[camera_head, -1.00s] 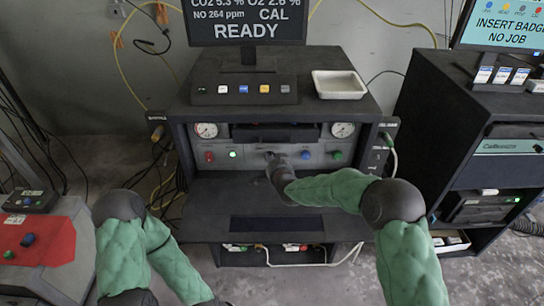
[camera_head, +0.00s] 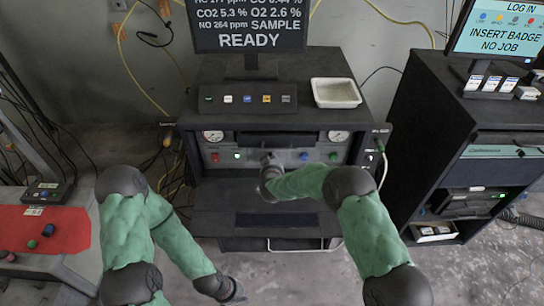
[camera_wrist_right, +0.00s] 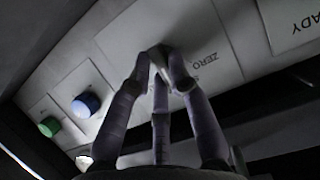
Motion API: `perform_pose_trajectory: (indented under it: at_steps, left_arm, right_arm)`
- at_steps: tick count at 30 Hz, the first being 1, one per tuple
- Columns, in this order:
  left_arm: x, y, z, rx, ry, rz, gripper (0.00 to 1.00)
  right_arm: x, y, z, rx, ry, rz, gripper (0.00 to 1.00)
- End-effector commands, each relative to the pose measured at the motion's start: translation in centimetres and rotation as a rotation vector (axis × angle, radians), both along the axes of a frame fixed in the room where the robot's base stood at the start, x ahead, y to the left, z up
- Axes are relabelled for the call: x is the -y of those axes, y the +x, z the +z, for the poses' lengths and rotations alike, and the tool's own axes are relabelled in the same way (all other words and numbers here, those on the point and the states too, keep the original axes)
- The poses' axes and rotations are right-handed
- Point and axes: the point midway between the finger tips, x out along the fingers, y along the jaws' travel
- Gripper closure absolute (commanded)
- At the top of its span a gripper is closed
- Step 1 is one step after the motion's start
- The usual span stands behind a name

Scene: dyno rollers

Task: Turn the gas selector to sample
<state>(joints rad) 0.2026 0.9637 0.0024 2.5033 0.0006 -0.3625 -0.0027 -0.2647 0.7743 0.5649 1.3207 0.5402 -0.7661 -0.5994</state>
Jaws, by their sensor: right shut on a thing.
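The gas selector knob (camera_wrist_right: 161,56) sits on a light label plate (camera_wrist_right: 205,30) on the panel. In the right wrist view, the word ZERO and part of another word show beside it. My right gripper (camera_wrist_right: 163,72) is shut on the knob, its fingers around it and hiding much of it. In the head view the right gripper (camera_head: 268,160) is at the middle of the analyser's front panel (camera_head: 338,154). The monitor (camera_head: 249,24) reads SAMPLE and READY. My left gripper (camera_head: 234,291) is low in the head view, dark, with its fingers unclear.
A green button (camera_wrist_right: 49,127) and a blue button (camera_wrist_right: 86,104) are beside the selector. A white tray (camera_head: 336,92) and a button box (camera_head: 247,98) stand on top of the bench. A dark cabinet (camera_head: 430,140) stands at right, a red-topped console (camera_head: 45,232) at left.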

Motion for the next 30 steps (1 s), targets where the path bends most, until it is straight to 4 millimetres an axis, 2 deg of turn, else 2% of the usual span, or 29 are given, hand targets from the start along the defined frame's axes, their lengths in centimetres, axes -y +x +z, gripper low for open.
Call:
perform_pose_trajectory:
  at_steps: [17, 18, 19, 30]
  left_arm:
    - [0.0, -0.01, 0.48, 0.0, 0.0, 0.0, 1.0]
    - [0.0, 0.0, 0.48, 0.0, 0.0, 0.0, 1.0]
    - [0.0, 0.0, 0.48, 0.0, 0.0, 0.0, 1.0]
    - [0.0, 0.0, 0.5, 0.0, 0.0, 0.0, 1.0]
  right_arm:
    - [-0.09, -0.16, -0.36, -0.006, -0.035, 0.003, 1.0]
    - [-0.09, -0.16, -0.36, -0.006, -0.035, 0.003, 0.75]
    - [-0.09, -0.17, -0.37, -0.006, -0.035, 0.003, 0.7]
    - [-0.01, -0.03, -0.13, -0.002, -0.034, 0.0, 0.7]
